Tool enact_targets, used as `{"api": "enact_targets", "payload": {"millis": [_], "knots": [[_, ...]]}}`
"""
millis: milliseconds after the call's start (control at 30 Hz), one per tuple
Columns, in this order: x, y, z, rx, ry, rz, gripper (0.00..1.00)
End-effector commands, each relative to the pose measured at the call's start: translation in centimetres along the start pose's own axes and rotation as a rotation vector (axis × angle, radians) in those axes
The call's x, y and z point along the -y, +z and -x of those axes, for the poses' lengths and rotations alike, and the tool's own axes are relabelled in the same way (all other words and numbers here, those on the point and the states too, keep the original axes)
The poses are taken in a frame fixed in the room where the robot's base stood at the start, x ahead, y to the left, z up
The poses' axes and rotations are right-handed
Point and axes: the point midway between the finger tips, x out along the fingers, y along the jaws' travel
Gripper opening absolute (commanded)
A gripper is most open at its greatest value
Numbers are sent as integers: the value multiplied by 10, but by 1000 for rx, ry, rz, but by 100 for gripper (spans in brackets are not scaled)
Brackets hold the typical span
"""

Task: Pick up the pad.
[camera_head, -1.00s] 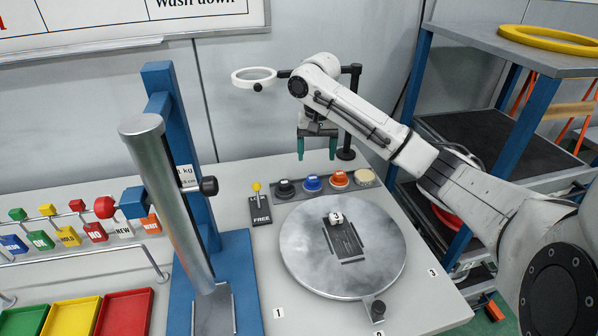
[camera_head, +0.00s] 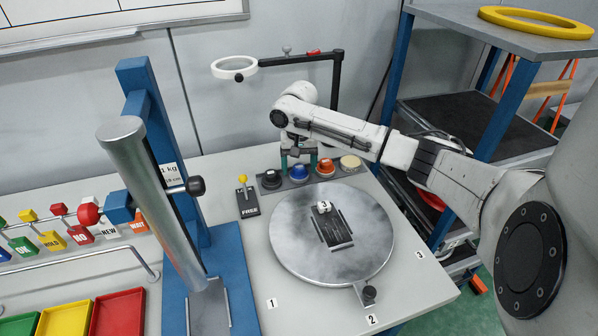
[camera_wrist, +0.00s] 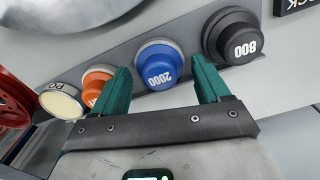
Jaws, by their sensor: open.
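A row of knob-like pads sits on a grey strip behind the round plate. They are black marked 800 (camera_wrist: 233,38), blue marked 2000 (camera_wrist: 158,65), orange (camera_wrist: 97,87) and cream (camera_wrist: 61,101). In the head view, the row shows as black (camera_head: 270,180), blue (camera_head: 299,173), orange (camera_head: 326,168) and cream (camera_head: 350,162). My gripper (camera_wrist: 160,68) is open, with its teal fingers on either side of the blue pad in the wrist view. I cannot tell if they touch it. In the head view my gripper (camera_head: 297,158) is just above and behind the row, partly hidden by the arm.
A round metal plate (camera_head: 290,245) holds a dark slotted piece with a white block marked 3 (camera_head: 323,206). A FREE lever (camera_head: 246,202) stands left of the pads. A ring magnifier on a black post (camera_head: 335,100) is behind. A blue press stand (camera_head: 150,130) is left.

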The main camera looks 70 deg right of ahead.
Motion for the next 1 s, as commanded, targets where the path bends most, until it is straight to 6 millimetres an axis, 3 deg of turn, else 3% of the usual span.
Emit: {"api": "enact_targets", "payload": {"millis": [333, 767, 1000], "knots": [[0, 0, -9, 0, -1, 0, 75], [0, 0, -8, 0, -1, 0, 34], [0, 0, -8, -1, -1, 0, 32]]}}
